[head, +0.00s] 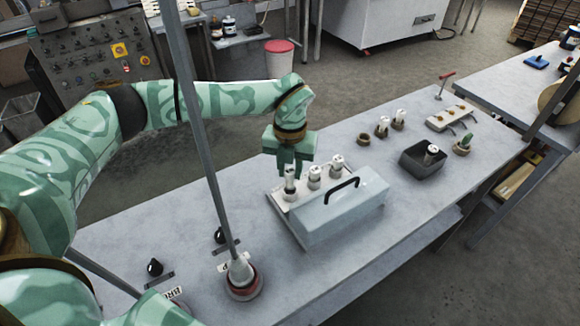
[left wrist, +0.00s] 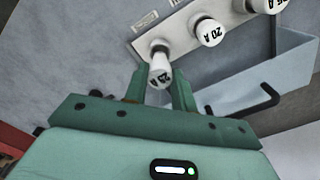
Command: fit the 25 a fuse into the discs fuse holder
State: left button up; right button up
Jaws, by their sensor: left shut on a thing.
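My left gripper (head: 290,180) points down at the left end of the white fuse holder strip (head: 279,203). It is shut on a white fuse (left wrist: 160,73), whose label looks like 25 A, though it is small and tilted. The fuse is at the end position of the strip; I cannot tell whether it is fully seated. Beside it on the strip stand a fuse marked 20 A (left wrist: 209,32) and another fuse (left wrist: 264,5), partly cut off. My right gripper is not in view.
A pale box-shaped cover (head: 340,218) with a black handle lies right in front of the strip. A dark grey tray (head: 412,166) holds a white fuse. Loose fuses (head: 382,126) and a ring (head: 364,139) stand behind. A grey post (head: 205,130) rises left of the gripper.

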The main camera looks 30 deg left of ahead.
aim_at(290, 179)
pick_arm(q)
jog(key=shift+r+p, duration=0.1)
jog(key=shift+p, duration=0.2)
jog(key=shift+f+b, duration=0.7)
jog(key=shift+f, duration=1.3)
jog(key=o, duration=1.1)
jog(key=shift+c, duration=0.2)
notch_tip(290, 179, up, 16)
jog(key=p, duration=0.3)
jog(key=shift+r, duration=0.15)
